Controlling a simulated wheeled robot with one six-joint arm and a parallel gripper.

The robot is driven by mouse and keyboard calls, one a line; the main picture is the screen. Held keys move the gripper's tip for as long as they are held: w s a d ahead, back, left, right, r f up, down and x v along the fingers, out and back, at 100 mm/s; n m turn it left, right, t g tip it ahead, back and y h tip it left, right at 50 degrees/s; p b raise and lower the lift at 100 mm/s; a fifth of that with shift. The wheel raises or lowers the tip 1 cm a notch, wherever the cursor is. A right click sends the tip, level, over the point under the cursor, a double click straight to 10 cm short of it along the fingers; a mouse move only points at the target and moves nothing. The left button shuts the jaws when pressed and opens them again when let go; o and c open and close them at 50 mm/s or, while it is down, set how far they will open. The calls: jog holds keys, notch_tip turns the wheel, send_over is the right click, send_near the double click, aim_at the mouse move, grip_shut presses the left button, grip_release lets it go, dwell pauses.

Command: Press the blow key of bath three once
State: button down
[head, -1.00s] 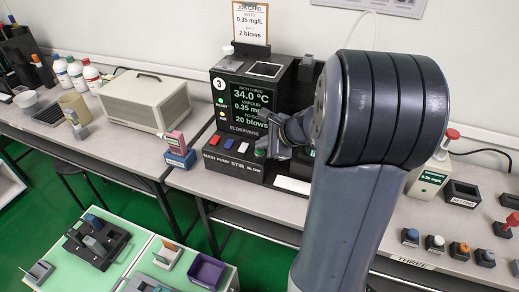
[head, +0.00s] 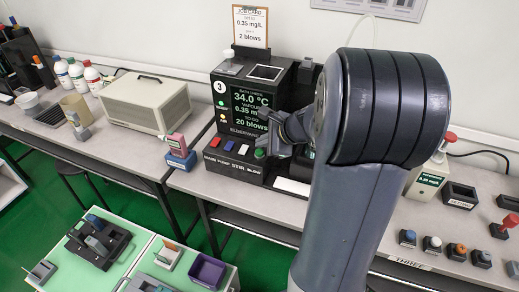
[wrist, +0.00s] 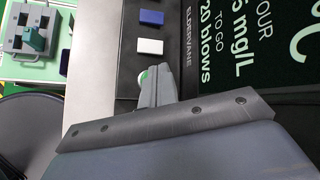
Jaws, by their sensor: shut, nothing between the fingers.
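Bath three (head: 252,90) is a black unit marked 3. Its screen (head: 257,108) reads 34.0 °C, 0.35 mg/L and 20 blows to go. On its front ledge are a red key (head: 215,142), a blue key (head: 229,146), a white key (head: 243,149) and the green blow key (head: 260,153). My gripper (wrist: 158,82) is shut and empty, just over the blow key. In the wrist view the fingers hide part of the green key (wrist: 143,77); the white key (wrist: 151,47) and blue key (wrist: 151,18) show beside it. I cannot tell whether the fingertips touch it.
A job card (head: 251,25) behind the bath reads 0.35 mg/L and 2 blows. A pink handheld tester (head: 177,145) stands in a blue holder left of the bath. A beige box (head: 146,103) is farther left.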

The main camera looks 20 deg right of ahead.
aim_at(263, 153)
jog(key=shift+r, duration=0.1)
notch_tip(263, 153, up, 5)
jog(key=p, duration=0.4)
dwell(0.8)
